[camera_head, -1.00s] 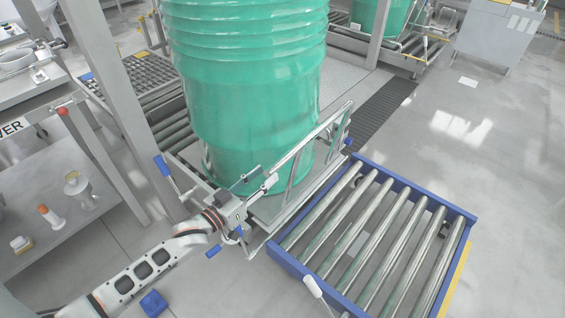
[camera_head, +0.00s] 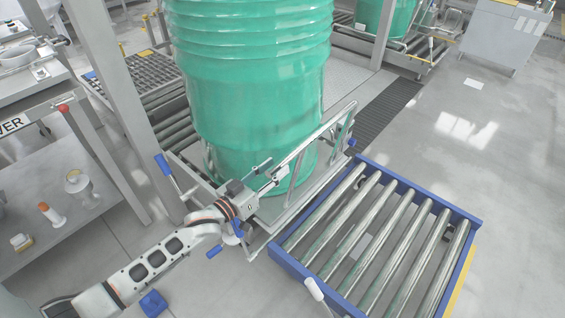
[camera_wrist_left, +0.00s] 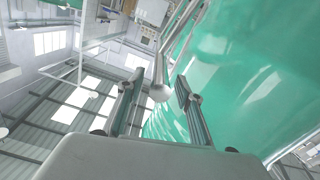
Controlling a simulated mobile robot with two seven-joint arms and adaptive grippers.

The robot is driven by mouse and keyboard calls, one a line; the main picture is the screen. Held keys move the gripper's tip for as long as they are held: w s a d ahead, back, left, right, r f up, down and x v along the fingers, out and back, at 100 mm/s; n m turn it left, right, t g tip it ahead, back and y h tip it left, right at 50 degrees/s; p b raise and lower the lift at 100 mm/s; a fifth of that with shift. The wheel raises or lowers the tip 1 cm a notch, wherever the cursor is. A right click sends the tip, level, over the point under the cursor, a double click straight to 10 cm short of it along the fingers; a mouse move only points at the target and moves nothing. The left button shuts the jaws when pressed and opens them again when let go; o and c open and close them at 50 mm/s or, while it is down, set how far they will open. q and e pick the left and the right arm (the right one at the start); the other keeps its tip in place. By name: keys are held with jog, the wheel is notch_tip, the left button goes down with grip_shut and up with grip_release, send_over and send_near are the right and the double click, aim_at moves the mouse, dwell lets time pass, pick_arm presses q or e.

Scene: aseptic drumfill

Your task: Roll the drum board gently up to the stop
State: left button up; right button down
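The large green drum (camera_head: 255,110) stands upright on the drum board (camera_head: 268,207), a low metal platform with a raised tubular rail (camera_head: 318,130) on its right side. The drum also fills the right of the left wrist view (camera_wrist_left: 245,75). My left gripper (camera_head: 277,168) is at the near end of that rail, in front of the drum. In the left wrist view, its two fingers are apart, with a round-ended metal bar (camera_wrist_left: 159,90) between them. I cannot tell whether either finger touches the bar. I cannot pick out the stop. My right gripper is out of view.
A blue-framed roller table (camera_head: 375,240) stands at the right, its rollers bare, close to the board. A grey post (camera_head: 120,110) and a side bench (camera_head: 50,190) are at the left. A blue lever (camera_head: 163,165) rises beside the drum. Open floor (camera_head: 480,110) lies at the right.

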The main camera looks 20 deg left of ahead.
aim_at(282, 162)
pick_arm(q)
jog(key=shift+b+x, duration=0.45)
jog(key=shift+x, duration=1.4)
grip_shut()
